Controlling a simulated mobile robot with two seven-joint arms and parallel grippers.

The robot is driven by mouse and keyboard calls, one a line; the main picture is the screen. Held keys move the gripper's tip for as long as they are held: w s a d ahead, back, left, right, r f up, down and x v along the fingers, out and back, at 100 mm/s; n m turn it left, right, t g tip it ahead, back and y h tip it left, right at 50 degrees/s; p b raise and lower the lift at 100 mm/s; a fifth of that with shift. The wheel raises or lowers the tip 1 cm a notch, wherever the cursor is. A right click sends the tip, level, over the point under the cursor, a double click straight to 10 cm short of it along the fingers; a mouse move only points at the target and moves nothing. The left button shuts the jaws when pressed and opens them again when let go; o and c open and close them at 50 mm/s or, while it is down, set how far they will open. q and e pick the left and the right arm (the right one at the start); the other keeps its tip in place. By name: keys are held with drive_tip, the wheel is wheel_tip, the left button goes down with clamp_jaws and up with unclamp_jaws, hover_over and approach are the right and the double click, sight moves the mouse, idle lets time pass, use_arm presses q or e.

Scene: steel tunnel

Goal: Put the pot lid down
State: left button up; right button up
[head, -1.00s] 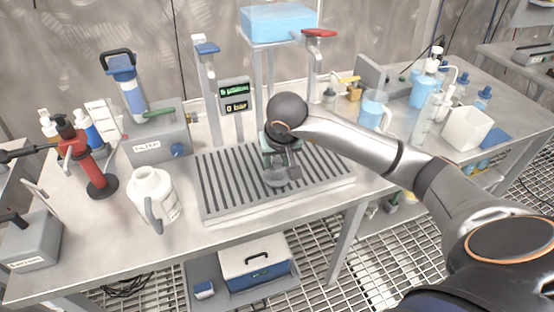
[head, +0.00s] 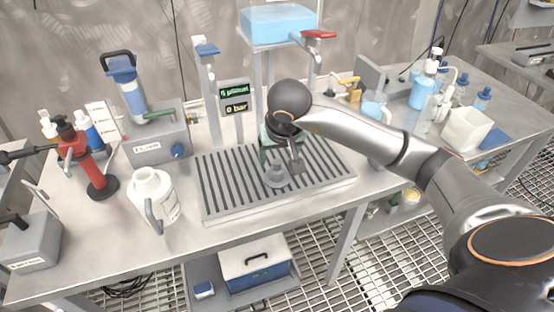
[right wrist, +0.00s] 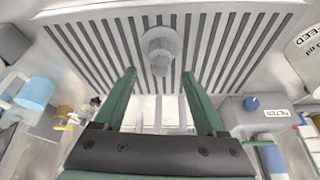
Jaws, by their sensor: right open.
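The pot lid, a small grey round piece with a raised knob (head: 277,176), rests on the slatted metal drain tray (head: 222,203). It also shows in the right wrist view (right wrist: 160,50), beyond the fingertips. My right gripper (head: 283,156) is just above and behind the lid, partly hidden by its own wrist. In the right wrist view its two green fingers (right wrist: 160,78) are spread apart with nothing between them. The lid looks apart from the fingers. My left gripper is not in view.
A white jug (head: 153,195) stands left of the tray, near a red pump (head: 88,165) and a grey filter box (head: 157,143). A post with a display (head: 236,97) stands behind the tray. Bottles and a white container (head: 466,130) are at the right.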

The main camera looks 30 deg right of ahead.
drive_tip(key=v, duration=0.8)
drive_tip(key=shift+r, duration=0.25)
drive_tip(key=shift+s, duration=0.15)
